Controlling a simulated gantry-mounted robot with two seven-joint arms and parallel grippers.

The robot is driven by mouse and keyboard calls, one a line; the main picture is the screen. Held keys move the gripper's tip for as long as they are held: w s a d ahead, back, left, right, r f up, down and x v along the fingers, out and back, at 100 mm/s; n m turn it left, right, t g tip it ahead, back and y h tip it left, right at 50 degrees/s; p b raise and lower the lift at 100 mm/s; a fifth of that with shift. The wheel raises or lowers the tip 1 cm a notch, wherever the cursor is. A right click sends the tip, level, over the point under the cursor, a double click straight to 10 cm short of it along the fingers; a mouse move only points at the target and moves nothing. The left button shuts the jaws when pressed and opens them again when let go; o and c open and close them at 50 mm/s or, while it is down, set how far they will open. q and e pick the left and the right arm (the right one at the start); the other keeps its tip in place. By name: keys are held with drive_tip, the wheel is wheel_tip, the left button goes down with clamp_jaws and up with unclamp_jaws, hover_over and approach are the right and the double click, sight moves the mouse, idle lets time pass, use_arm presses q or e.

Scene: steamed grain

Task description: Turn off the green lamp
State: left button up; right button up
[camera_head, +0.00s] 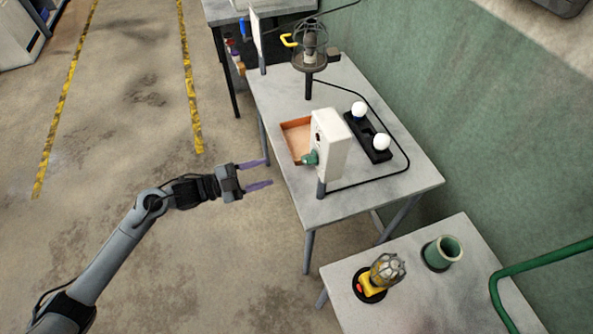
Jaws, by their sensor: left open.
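My left gripper (267,173) is open and empty, with two purple fingers pointing right. It is left of the grey table (375,200), apart from the things on it. I cannot tell which thing is the green lamp. A white upright box (331,143) on the table has a green part (309,158) low on its left side, right of my fingers. Two white bulbs (359,110) (381,142) sit on a black base (368,139) behind the box; neither looks green. My right gripper is out of view.
A shallow orange tray (296,126) is beside the box. A caged dark device (311,50) stands at the back. The nearer table (420,305) holds a yellow caged lamp (377,279) and a green cylinder (442,253). A green tube (540,262) crosses at right. The left floor is clear.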

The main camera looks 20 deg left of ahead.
sight(304, 160)
use_arm(q)
drive_tip(key=x, duration=1)
drive_tip(key=shift+w+d, duration=0.3)
clamp_jaws()
